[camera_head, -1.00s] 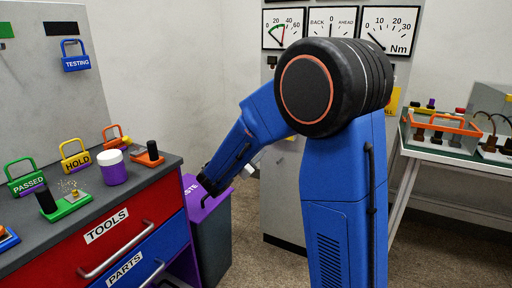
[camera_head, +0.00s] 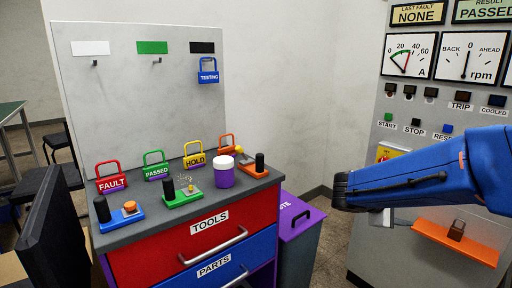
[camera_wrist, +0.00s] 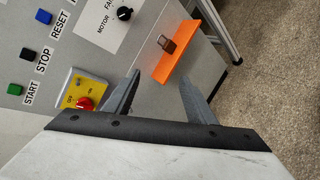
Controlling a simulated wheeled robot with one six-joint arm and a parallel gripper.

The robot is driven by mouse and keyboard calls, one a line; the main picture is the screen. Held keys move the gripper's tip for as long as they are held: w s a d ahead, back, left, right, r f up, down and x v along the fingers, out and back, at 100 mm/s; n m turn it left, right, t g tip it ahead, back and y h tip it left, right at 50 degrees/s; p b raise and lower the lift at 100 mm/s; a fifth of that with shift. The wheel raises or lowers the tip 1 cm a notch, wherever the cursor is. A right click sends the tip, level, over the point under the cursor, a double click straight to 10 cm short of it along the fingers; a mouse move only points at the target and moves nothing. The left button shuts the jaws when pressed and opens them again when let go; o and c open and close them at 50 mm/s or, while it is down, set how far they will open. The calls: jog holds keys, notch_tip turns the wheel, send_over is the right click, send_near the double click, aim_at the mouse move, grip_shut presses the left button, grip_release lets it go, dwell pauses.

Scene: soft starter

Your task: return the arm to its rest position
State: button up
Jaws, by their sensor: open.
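My blue arm (camera_head: 430,180) reaches in from the right edge of the head view, in front of the grey control panel (camera_head: 372,245). Its dark end points left. My gripper (camera_wrist: 159,79) shows in the wrist view with its two dark fingers spread and nothing between them. Beyond the fingertips is an orange ledge (camera_wrist: 184,58) with a brown block (camera_wrist: 166,43) on the panel. The ledge also shows in the head view (camera_head: 430,235), below my arm.
A workbench (camera_head: 122,237) stands left of my arm, carrying coloured padlocks, a white-and-purple jar (camera_head: 223,172) and small parts. A purple-lidded bin (camera_head: 297,222) stands between bench and panel. The panel has buttons and a red knob on a yellow plate (camera_wrist: 85,103).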

jog(key=s+a+f+m+g+y, duration=0.1)
jog(key=s+a+f+m+y, duration=0.15)
jog(key=s, duration=0.45)
jog(key=s+a+f+m+g+y, duration=0.1)
jog(key=s+m+y, duration=0.2)
jog(key=s, duration=0.4)
jog(key=s+a+f+m+t+y, duration=0.1)
jog(key=s+a+m+y, duration=0.3)
jog(key=s+a, duration=0.5)
jog(key=shift+s+a+f+m+t+y, duration=0.15)
jog(key=shift+a+f+m+t+y, duration=0.2)
jog(key=shift+a+t+y, duration=0.75)
jog(key=shift+a+g+y, duration=0.25)
jog(key=shift+a+g, duration=0.05)
